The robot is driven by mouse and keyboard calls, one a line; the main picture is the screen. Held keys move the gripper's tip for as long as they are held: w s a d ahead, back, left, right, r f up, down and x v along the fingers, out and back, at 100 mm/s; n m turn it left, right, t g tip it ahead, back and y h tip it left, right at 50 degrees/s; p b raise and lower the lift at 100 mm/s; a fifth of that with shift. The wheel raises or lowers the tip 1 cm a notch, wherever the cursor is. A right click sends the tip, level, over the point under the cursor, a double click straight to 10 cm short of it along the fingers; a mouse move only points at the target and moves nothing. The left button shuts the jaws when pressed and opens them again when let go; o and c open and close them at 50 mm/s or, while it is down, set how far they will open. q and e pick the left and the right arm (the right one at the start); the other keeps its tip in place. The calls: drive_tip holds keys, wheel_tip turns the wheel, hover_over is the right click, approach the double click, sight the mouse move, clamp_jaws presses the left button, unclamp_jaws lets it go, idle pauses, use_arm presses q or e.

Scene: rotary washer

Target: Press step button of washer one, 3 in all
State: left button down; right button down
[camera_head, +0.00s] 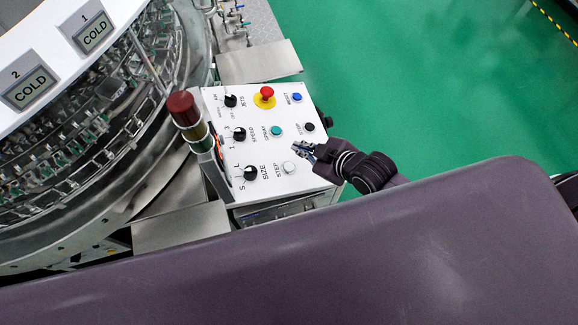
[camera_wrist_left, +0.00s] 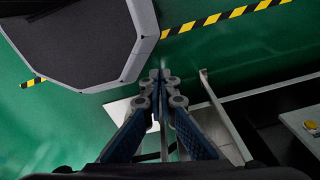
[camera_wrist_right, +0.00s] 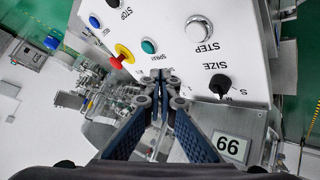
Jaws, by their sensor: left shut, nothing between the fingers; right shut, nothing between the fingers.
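The washer's white control panel (camera_head: 215,100) stands centre in the head view. Its STEP button (camera_head: 289,167) is white, round and labelled STEP, near the panel's lower right. It shows larger in the right wrist view (camera_wrist_right: 199,28). My right gripper (camera_head: 298,147) is shut and empty, over the panel's right side just above the STEP button in the picture. In the right wrist view its fingertips (camera_wrist_right: 160,75) lie below and left of the button, apart from it in the picture. My left gripper (camera_wrist_left: 160,75) is shut and empty, away from the panel; it is not seen in the head view.
A red-topped lamp (camera_head: 183,108) stands left. Green floor (camera_head: 400,80) is clear at right.

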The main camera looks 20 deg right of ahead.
drive_tip(key=b, duration=0.4)
hover_over(293, 168)
drive_tip(key=f, duration=0.5)
drive_tip(key=shift+d, duration=0.4)
drive_tip(key=shift+a+f+b, duration=0.25)
drive_tip(key=shift+f+b, duration=0.25)
drive_tip(key=shift+f, duration=0.35)
drive_tip(key=shift+a+f, duration=0.1)
drive_tip(key=shift+f, duration=0.05)
drive_tip(key=shift+a+f, duration=0.1)
drive_tip(key=shift+f, duration=0.15)
